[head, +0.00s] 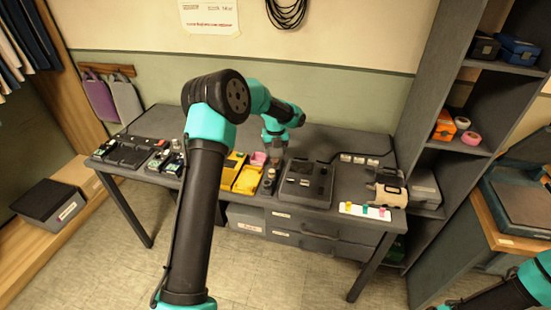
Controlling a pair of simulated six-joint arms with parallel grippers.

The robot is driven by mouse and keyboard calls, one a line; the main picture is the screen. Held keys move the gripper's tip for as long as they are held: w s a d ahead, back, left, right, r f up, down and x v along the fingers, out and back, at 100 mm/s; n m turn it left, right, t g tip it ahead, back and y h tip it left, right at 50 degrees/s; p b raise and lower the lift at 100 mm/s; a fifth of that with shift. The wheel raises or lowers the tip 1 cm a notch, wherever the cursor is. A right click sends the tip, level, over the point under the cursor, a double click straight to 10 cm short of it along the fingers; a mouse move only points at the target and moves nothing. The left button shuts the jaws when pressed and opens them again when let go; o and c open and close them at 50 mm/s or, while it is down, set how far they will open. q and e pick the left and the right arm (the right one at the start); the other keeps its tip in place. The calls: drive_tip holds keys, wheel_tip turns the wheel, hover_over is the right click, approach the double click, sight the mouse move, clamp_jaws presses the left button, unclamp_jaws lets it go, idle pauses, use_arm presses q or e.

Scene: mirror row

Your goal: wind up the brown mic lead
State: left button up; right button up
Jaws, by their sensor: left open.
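I cannot make out a brown mic lead anywhere in the head view; my left arm covers part of the table. A dark coiled cable (286,12) hangs on the wall at the top, and it looks black rather than brown. My left gripper (275,158) is open, pointing down over the middle of the grey table, close to small items there. It is small in the picture, and I see nothing held in it. My right arm shows only at the bottom right corner, and its gripper is out of the picture.
The table (335,208) holds yellow trays (247,180), a dark panel box (306,182), a beige device (388,188) and a white strip with coloured pieces (365,211). A dark shelf unit (436,95) stands at the right. A dark box (48,200) sits at the left.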

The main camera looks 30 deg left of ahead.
sight(275, 160)
use_arm(q)
wheel_tip(275, 160, up, 12)
idle(0.4)
drive_tip(key=shift+r, duration=0.1)
